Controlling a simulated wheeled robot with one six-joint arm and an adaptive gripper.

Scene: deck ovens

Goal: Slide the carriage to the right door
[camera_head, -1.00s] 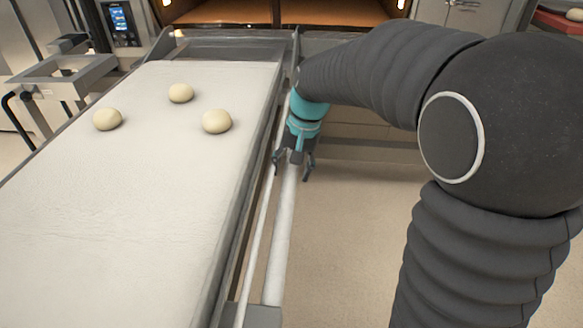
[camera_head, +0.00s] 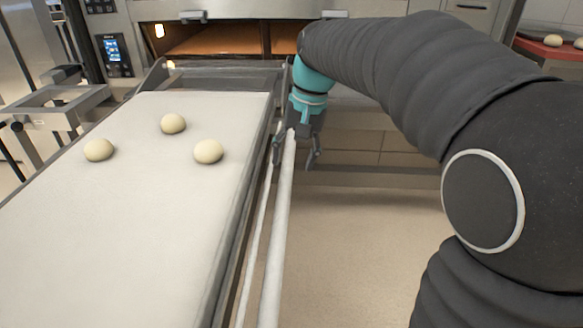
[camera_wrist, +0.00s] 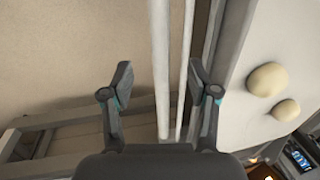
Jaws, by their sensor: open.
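The carriage (camera_head: 120,240) is a long white belt-topped loader with three dough balls (camera_head: 208,151) on it, at the left in the head view. A pale round rail (camera_head: 279,220) runs along its right side. My gripper (camera_head: 296,160) is open at the far part of this rail, pointing down. In the wrist view my gripper (camera_wrist: 160,85) has its fingers spread, with the rail (camera_wrist: 160,60) and a thinner bar (camera_wrist: 186,60) running between them. Neither finger visibly presses on the rail. The belt edge (camera_wrist: 232,85) is just right of the right finger.
The lit oven opening (camera_head: 215,40) lies beyond the far end of the carriage, its right part partly behind my arm. A metal frame (camera_head: 55,100) and a control panel (camera_head: 112,50) stand at the left. Open floor (camera_head: 350,250) lies right of the rail.

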